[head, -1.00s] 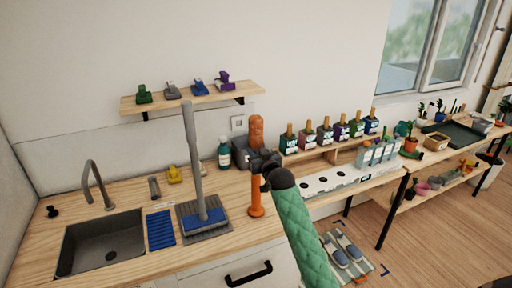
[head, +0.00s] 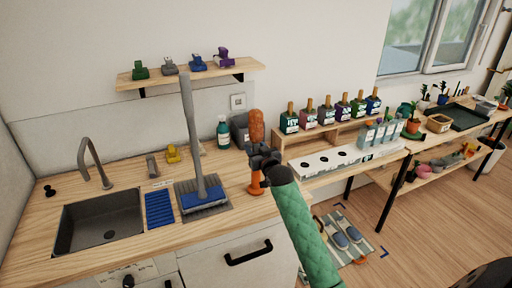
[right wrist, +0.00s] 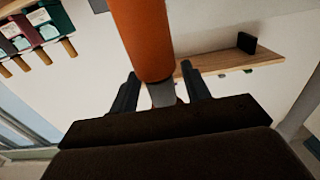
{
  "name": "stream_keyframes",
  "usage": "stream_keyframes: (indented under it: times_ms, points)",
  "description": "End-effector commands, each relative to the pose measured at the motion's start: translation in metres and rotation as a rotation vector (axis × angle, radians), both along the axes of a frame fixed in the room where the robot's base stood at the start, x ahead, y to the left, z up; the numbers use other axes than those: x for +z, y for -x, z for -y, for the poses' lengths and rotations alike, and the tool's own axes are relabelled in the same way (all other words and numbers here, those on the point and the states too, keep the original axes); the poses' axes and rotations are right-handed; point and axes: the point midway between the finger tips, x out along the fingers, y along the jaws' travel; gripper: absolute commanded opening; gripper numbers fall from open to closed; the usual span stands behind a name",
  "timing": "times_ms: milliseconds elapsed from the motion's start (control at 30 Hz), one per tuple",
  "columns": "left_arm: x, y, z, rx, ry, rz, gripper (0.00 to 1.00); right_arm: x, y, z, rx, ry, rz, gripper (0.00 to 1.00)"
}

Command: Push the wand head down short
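The wand (head: 257,185) stands on the counter beside the sink area. It has an orange lower part and a speckled orange head (head: 257,126) at the top. My right gripper (head: 262,161) is at the wand between these parts and hides its middle. In the right wrist view the two dark fingers (right wrist: 160,88) lie on either side of the wand, which shows as an orange tube (right wrist: 143,38) with a grey shaft. They appear shut on it, though the contact is partly hidden. My left gripper is not in view.
A grey pole with a blue foot (head: 205,199) stands on a mat left of the wand. A green bottle (head: 223,133) is behind. A rack of bottles (head: 330,116) is to the right, and a sink (head: 100,220) is at the left. Bare counter lies around the wand's base.

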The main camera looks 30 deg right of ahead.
Motion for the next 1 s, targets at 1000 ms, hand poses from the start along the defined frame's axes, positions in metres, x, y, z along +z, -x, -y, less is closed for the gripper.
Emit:
stream_keyframes:
  times_ms: [1000]
  points:
    - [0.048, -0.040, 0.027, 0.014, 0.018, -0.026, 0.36, 0.001, 0.076, -0.005, 0.000, 0.000, 0.002, 0.47]
